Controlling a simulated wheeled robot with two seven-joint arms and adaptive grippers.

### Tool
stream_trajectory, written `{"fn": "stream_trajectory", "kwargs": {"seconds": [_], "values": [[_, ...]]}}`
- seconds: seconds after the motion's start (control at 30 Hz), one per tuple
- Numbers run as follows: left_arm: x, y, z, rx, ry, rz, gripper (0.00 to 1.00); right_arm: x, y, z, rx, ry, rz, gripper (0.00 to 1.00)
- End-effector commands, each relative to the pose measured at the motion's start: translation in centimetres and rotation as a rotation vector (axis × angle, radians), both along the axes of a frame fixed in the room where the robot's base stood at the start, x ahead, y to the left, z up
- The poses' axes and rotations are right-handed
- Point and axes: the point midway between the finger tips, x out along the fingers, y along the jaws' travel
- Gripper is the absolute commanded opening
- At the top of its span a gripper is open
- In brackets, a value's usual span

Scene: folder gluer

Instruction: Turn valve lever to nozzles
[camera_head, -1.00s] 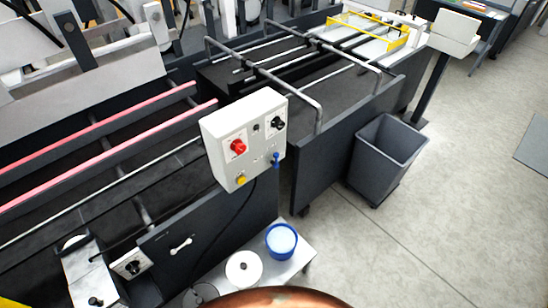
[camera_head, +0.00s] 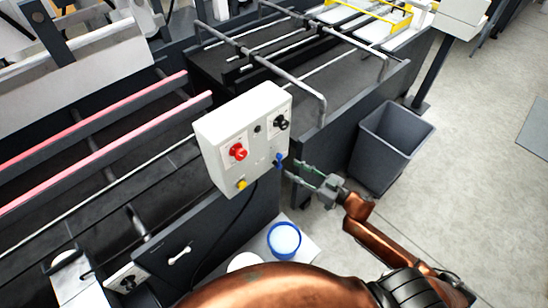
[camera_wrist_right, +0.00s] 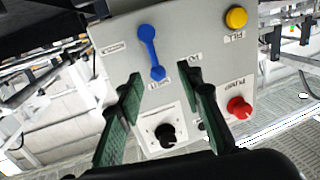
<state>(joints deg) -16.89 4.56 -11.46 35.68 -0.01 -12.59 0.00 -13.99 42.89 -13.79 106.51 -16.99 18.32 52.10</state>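The blue valve lever (camera_head: 279,160) is on the lower right part of the front of a white control box (camera_head: 211,155). In the right wrist view the blue lever (camera_wrist_right: 151,48) lies along the panel between two small labels, too small to read surely. My right gripper (camera_head: 297,172) is just right of the lever in the head view, apart from it as far as I can tell. In the right wrist view its two green-padded fingers (camera_wrist_right: 168,86) are spread, with nothing between them. My left gripper is not in view.
The box also carries a red knob (camera_head: 238,152), a black knob (camera_head: 281,123) and a yellow button (camera_head: 242,184). A grey bin (camera_head: 392,145) stands on the floor at right. A blue-rimmed tub (camera_head: 284,240) is below the box. Open floor lies to the right.

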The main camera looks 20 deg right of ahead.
Motion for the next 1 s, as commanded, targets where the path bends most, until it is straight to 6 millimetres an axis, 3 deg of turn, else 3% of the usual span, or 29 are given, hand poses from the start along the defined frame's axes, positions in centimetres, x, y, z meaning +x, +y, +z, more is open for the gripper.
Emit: {"fn": "stream_trajectory", "kwargs": {"seconds": [0.27,0.53,0.9,1.0], "values": [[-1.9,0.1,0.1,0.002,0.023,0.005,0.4,2.1,0.2,0.2,0.002,-0.003,-0.028,0.34],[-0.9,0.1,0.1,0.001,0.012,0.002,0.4,5.0,1.9,0.1,0.001,-0.001,-0.03,0.34],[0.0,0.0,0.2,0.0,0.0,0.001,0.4,5.7,2.4,0.0,0.001,0.001,-0.027,0.34],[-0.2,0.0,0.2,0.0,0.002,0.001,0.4,5.7,2.4,0.0,0.001,0.001,-0.027,0.28]]}}
